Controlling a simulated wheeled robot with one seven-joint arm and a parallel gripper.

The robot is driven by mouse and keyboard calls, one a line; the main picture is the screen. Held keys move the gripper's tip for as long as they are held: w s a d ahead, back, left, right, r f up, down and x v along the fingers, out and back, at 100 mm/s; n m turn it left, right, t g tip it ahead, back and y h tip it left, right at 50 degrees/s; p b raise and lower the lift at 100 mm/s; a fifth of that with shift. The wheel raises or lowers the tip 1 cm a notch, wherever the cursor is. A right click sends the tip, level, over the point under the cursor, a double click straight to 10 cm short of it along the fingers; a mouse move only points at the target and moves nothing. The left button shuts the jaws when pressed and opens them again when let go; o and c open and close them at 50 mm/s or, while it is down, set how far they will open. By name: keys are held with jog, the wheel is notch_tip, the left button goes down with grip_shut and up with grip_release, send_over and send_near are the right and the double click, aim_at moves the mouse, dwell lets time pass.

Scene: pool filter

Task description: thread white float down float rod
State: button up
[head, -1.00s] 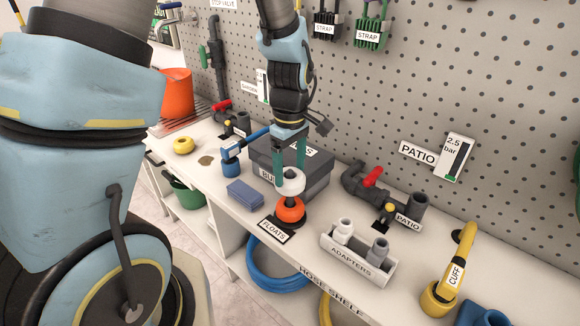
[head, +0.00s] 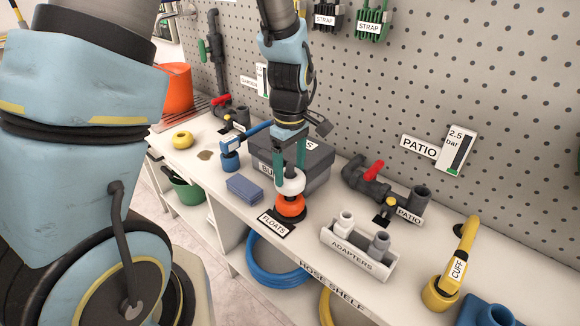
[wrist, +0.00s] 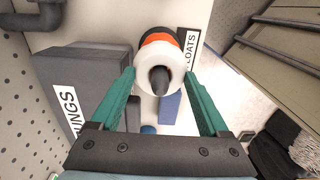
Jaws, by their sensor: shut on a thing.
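The white float (head: 291,182) is a thick ring held between the teal fingers of my gripper (head: 290,170). The dark float rod (wrist: 160,80) shows through its hole in the wrist view, so the white float (wrist: 146,70) is around the rod. The orange float (head: 290,206) is lower on the same rod, over a dark base with a FLOATS label (head: 274,224). The white float sits just above the orange one; whether they touch is hard to tell. In the wrist view the fingers (wrist: 160,75) flank the white float on both sides.
A grey bin (head: 312,165) stands close behind the gripper. A blue block (head: 244,188) lies to the left, and a yellow ring (head: 183,140) farther left. The adapters tray (head: 352,257) is at the right. Patio piping (head: 375,185) stands behind it.

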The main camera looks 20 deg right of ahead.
jog(key=shift+f+b, duration=0.5)
jog(key=shift+f, duration=0.4)
jog(key=o, duration=1.4)
jog(key=shift+r, duration=0.1)
jog(key=shift+r, duration=0.1)
notch_tip(320, 180, up, 5)
jog(key=p, duration=0.4)
jog(key=shift+p, duration=0.35)
